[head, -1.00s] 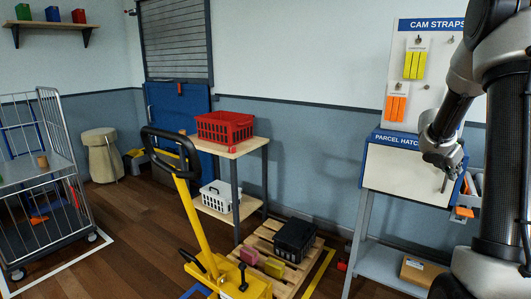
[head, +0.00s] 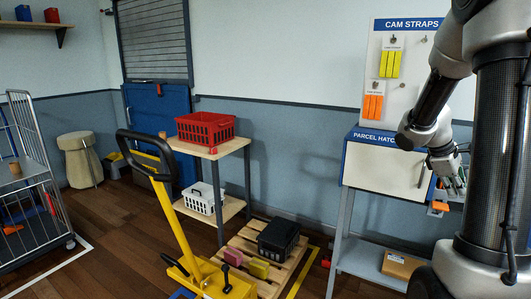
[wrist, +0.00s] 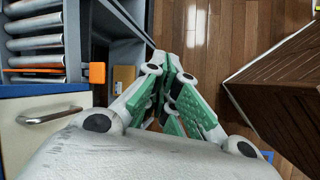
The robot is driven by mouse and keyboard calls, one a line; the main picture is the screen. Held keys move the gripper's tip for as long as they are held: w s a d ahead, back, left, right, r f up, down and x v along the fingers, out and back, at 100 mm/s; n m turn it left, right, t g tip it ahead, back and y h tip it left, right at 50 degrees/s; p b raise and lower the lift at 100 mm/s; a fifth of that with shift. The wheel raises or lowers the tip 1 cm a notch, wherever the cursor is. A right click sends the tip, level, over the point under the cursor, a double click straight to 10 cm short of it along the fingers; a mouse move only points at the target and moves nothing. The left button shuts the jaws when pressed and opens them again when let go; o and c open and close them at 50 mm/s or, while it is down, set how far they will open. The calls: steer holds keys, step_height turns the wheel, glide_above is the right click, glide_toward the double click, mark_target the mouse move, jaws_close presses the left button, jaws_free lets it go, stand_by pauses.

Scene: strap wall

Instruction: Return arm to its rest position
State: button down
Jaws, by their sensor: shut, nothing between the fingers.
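My gripper (head: 455,184) hangs at the end of my bent arm at the right of the head view, just right of the parcel hatch (head: 383,168). In the wrist view my gripper (wrist: 176,60) shows its green-padded fingers drawn together, with nothing between them. It points down past the side of the hatch unit, apart from it as far as I can see. The hatch's metal handle (wrist: 50,115) shows at the left of the wrist view.
A cam straps board (head: 400,70) with yellow and orange straps is behind my arm. An orange piece (wrist: 97,73) is close left of my fingers, by metal rollers (wrist: 35,47). A cardboard box (head: 402,264) lies on the shelf below. A yellow pallet truck (head: 180,235) stands front-centre.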

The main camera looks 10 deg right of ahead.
steer(key=s+a+r+m+t+y, duration=0.2)
steer(key=s+a+r, duration=0.1)
steer(key=a, duration=0.6)
steer(key=s+a+r+m+t+y, duration=0.2)
steer(key=s+a+r, duration=0.1)
steer(key=s+a, duration=0.3)
steer(key=s+a+r+m+t+y, duration=0.2)
steer(key=s+a, duration=0.3)
steer(key=a, duration=0.6)
steer(key=shift+s+a+r+m, duration=0.15)
steer(key=shift+a+r+m, duration=0.3)
steer(key=shift+r, duration=0.45)
